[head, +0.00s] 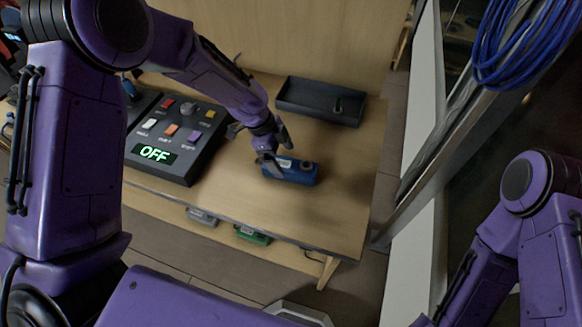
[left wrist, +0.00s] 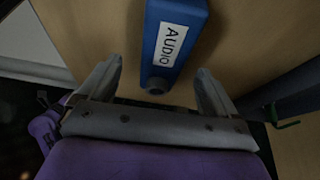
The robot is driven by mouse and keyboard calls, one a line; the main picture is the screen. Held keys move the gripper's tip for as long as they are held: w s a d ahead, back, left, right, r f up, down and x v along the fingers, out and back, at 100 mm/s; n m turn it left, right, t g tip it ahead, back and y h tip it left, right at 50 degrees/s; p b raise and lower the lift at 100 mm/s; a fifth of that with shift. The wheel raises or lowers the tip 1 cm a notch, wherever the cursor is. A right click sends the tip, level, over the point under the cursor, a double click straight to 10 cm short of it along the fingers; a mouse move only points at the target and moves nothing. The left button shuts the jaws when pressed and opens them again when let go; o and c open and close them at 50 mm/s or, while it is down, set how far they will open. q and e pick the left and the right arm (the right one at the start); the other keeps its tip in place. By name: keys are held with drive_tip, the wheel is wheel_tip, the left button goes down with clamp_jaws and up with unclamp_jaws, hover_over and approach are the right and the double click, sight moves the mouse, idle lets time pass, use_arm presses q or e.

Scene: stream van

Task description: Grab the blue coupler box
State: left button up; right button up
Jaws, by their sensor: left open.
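The blue coupler box (head: 303,172) lies on the wooden table, right of the control panel. In the left wrist view the blue box (left wrist: 165,76) bears a white label reading AUDIO and has a dark round fitting at its near end. My left gripper (head: 277,151) is open at the box and hides part of its left end in the head view. In the left wrist view the fingers of my left gripper (left wrist: 159,68) stand apart, one to each side of the box, with visible gaps. My right gripper is out of view; only its arm shows.
A control panel (head: 176,136) with a lit OFF display stands left of the box. A dark tray (head: 300,104) with a small object in it lies at the back. Bare table (head: 345,190) lies right of the box. Blue cables (head: 515,45) hang at upper right.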

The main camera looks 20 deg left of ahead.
sight(290, 165)
use_arm(q)
drive_tip(key=shift+d+f, duration=0.2)
drive_tip(key=shift+f, duration=0.15)
drive_tip(key=p+x, duration=0.2)
drive_tip(key=x, duration=0.2)
drive_tip(key=shift+w+d+f, duration=0.1)
drive_tip(key=shift+w+d, duration=0.05)
drive_tip(key=shift+w, duration=0.05)
drive_tip(key=shift+d+f, duration=0.1)
drive_tip(key=shift+f, duration=0.2)
drive_tip(key=shift+r, duration=0.1)
drive_tip(key=c, duration=1)
drive_tip(key=shift+c, duration=1.2)
drive_tip(key=shift+r, duration=0.1)
